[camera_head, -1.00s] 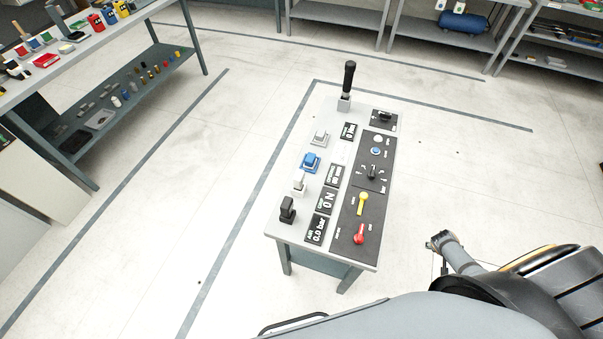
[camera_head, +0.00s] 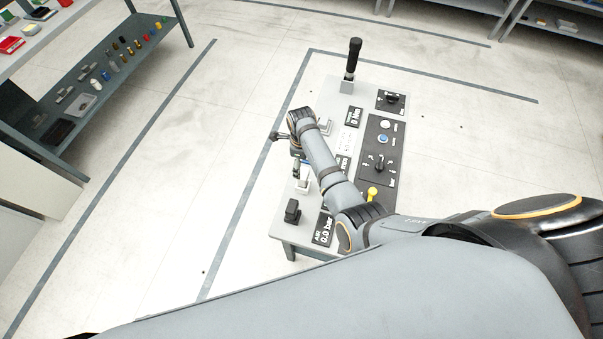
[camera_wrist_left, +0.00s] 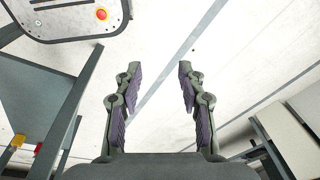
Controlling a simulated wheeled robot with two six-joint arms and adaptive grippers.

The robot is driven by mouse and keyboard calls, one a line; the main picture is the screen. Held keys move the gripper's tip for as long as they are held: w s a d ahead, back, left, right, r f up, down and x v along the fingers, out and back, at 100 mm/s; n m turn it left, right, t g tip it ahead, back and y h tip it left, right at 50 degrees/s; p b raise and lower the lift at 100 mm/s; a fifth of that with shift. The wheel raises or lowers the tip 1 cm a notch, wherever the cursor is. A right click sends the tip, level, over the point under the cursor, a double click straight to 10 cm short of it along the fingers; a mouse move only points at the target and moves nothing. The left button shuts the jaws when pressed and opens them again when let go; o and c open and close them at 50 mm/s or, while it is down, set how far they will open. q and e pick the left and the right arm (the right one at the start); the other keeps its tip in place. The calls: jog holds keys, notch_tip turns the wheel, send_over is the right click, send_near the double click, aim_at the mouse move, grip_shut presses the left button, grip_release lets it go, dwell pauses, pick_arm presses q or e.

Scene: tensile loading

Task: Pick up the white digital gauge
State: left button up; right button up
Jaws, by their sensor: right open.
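The small white device (camera_head: 303,185) on the console's left side looks like the white digital gauge, but I cannot read its face. A second pale grey-white device (camera_head: 326,125) stands farther back, partly behind my right wrist. My right gripper (camera_head: 285,152) is open and empty, pointing down above the console's left edge, just behind and left of the white device. My left gripper (camera_wrist_left: 155,85) is open and empty in the left wrist view, over the floor.
A grey shelf unit (camera_head: 125,75) with small items stands at the left. The floor between is clear.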

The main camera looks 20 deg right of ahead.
aim_at(302, 172)
jog(key=shift+s+d+f+b, duration=0.1)
jog(key=shift+s+f+b, duration=0.2)
jog(key=shift+f+b, duration=0.3)
jog(key=shift+s+d+f+b, duration=0.1)
jog(key=shift+s+f+b, duration=0.15)
jog(key=shift+f+b, duration=0.25)
jog(key=f+b, duration=0.2)
jog(key=f, duration=0.1)
jog(key=shift+w+a+b, duration=0.15)
jog(key=shift+w+b, duration=0.05)
jog(key=shift+b, duration=0.15)
jog(key=shift+w+f, duration=0.2)
jog(key=shift+f, duration=0.1)
jog(key=shift+s+f+b, duration=0.15)
jog(key=shift+f+b, duration=0.25)
jog(key=shift+b, duration=0.3)
notch_tip(302, 172, down, 4)
jog(key=b, duration=0.4)
jog(key=shift+b, duration=0.4)
jog(key=shift+r, duration=0.1)
jog(key=shift+s, duration=0.1)
jog(key=shift+c, duration=0.8)
pick_arm(q)
notch_tip(302, 172, down, 11)
jog(key=s, duration=0.1)
jog(key=shift+s, duration=0.35)
pick_arm(e)
jog(key=c, duration=1.2)
